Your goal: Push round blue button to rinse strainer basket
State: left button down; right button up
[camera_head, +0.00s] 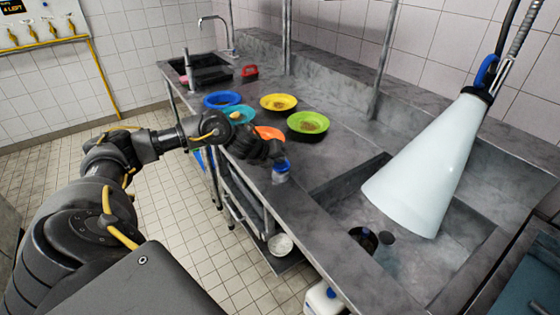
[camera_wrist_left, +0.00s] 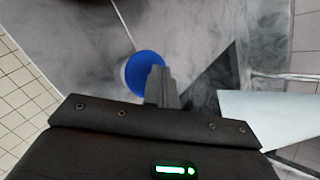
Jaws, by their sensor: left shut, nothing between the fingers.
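The round blue button (camera_head: 282,164) is on top of a short grey cylinder on the counter's front edge. In the left wrist view it is a blue disc (camera_wrist_left: 139,72). My left gripper (camera_head: 277,153) is shut and empty right at the button. Its fingertips (camera_wrist_left: 157,70) overlap the disc's right edge in the wrist view; I cannot tell if they touch it. A dark round thing (camera_head: 362,239), perhaps the strainer basket, is low in the sink, partly hidden. A pale blue cone (camera_head: 425,160) spreads below the hanging sprayer (camera_head: 482,88) into the sink. My right gripper is out of view.
Plates stand on the counter left of the sink (camera_head: 345,188): blue (camera_head: 207,101), teal (camera_head: 247,117), yellow (camera_head: 293,103), green (camera_head: 295,125) and orange (camera_head: 262,131). A red item (camera_head: 250,72) lies by the far basin. Metal posts rise at the counter's back.

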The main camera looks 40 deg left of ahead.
aim_at(278, 165)
pick_arm(q)
jog(key=shift+r+p, duration=0.65)
jog(key=shift+r, duration=0.3)
notch_tip(278, 165, up, 5)
jog(key=p, duration=0.4)
dwell(0.6)
